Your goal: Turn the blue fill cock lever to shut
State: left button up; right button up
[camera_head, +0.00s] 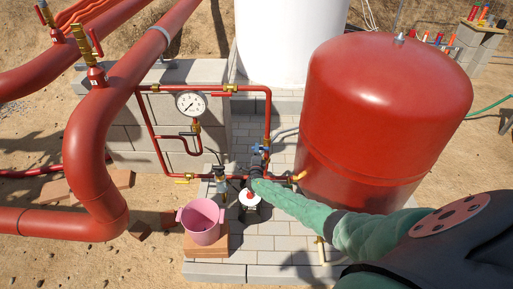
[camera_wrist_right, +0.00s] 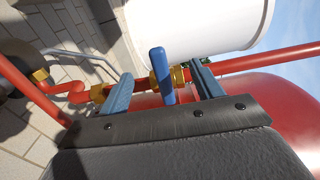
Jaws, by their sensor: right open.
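The blue fill cock lever (camera_head: 259,149) sits on the upright red pipe beside the big red tank. In the right wrist view the lever (camera_wrist_right: 160,72) crosses the line of the red pipe at a brass fitting. My right gripper (camera_head: 256,169) is at the pipe, just below the lever in the head view. In the wrist view its two blue-grey fingers (camera_wrist_right: 161,70) are open, one on each side of the lever, with gaps showing. Part of the valve is hidden behind the lever. My left gripper is not in view.
The red tank (camera_head: 385,110) stands close on the right, the white tank (camera_head: 290,40) behind. A pressure gauge (camera_head: 190,103), yellow-handled valves and thin red pipes are to the left. A pink bucket (camera_head: 201,222) stands in front on bricks. Thick red pipes (camera_head: 90,150) fill the left.

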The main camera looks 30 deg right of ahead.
jog(key=p+v, duration=0.3)
jog(key=v, duration=0.3)
jog(key=shift+r, duration=0.1)
jog(key=shift+w, duration=0.1)
